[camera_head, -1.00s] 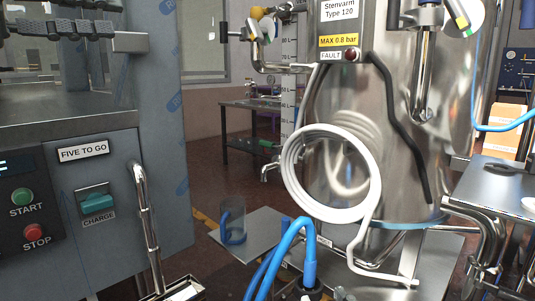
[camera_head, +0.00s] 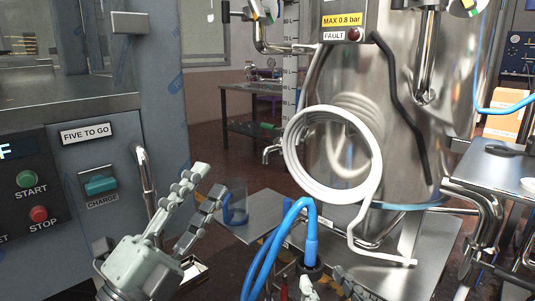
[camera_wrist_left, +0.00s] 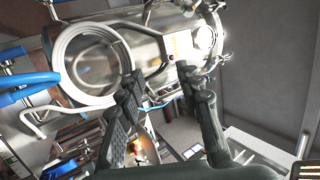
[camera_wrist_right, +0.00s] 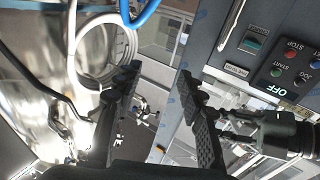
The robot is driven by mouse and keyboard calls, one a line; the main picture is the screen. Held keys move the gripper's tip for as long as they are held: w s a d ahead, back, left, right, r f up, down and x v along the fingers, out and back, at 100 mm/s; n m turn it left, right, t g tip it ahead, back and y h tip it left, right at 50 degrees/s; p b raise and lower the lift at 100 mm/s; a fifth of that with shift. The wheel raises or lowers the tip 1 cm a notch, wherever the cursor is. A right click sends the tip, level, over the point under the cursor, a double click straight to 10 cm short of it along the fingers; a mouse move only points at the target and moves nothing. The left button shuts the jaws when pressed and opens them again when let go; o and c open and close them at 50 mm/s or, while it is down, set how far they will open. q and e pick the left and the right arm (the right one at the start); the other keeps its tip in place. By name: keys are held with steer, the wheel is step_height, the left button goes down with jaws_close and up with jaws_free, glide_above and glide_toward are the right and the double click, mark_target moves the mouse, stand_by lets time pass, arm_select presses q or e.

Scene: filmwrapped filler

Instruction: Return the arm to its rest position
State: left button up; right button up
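My left gripper (camera_head: 209,180) is in the lower left of the head view, its fingers pointing up and right, in front of the grey machine's handle side. In the left wrist view its dark fingers (camera_wrist_left: 158,82) are apart with nothing between them. In the right wrist view my right gripper's fingers (camera_wrist_right: 160,82) are also apart and empty. In the head view my right gripper is at most partly visible at the bottom edge, where the parts are too crowded to tell.
The grey machine (camera_head: 105,225), with buttons and a metal handle (camera_head: 145,175), stands left. A steel vessel (camera_head: 395,130) with a coiled white hose (camera_head: 291,150) stands right. A blue hose (camera_head: 270,250) rises at bottom centre. A table (camera_head: 240,90) stands behind.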

arm_select(q)
steer(key=s+a+f+n+g+y+p, duration=0.2)
steer(key=a+f+n+g+y+p, duration=0.3)
steer(key=f+n, duration=0.75)
steer(key=s+a+f+n+g+y, duration=0.15)
steer(key=f+n+g+y, duration=0.4)
steer(key=f, duration=1.15)
arm_select(e)
steer(key=d+f+g+h, duration=0.2)
steer(key=d+f+g, duration=0.1)
steer(key=f, duration=0.5)
steer(key=d+f+g+h, duration=0.2)
steer(key=d+f+g, duration=0.1)
steer(key=f, duration=0.4)
arm_select(q)
steer(key=s+a+f+n+g+y+p, duration=0.4)
steer(key=s+a+f+g+p, duration=0.1)
steer(key=s+a+f, duration=0.6)
step_height(320, 180, down, 3)
steer(key=shift+s+g, duration=0.85)
steer(key=shift+s, duration=0.1)
arm_select(e)
steer(key=s+d+f+m+g+h, duration=0.2)
steer(key=s+d+f+g+h, duration=0.1)
steer(key=s+d+f+g, duration=0.5)
steer(key=s+d+f, duration=0.3)
steer(key=s+f, duration=0.1)
steer(key=f, duration=0.2)
steer(key=shift+d+g, duration=0.4)
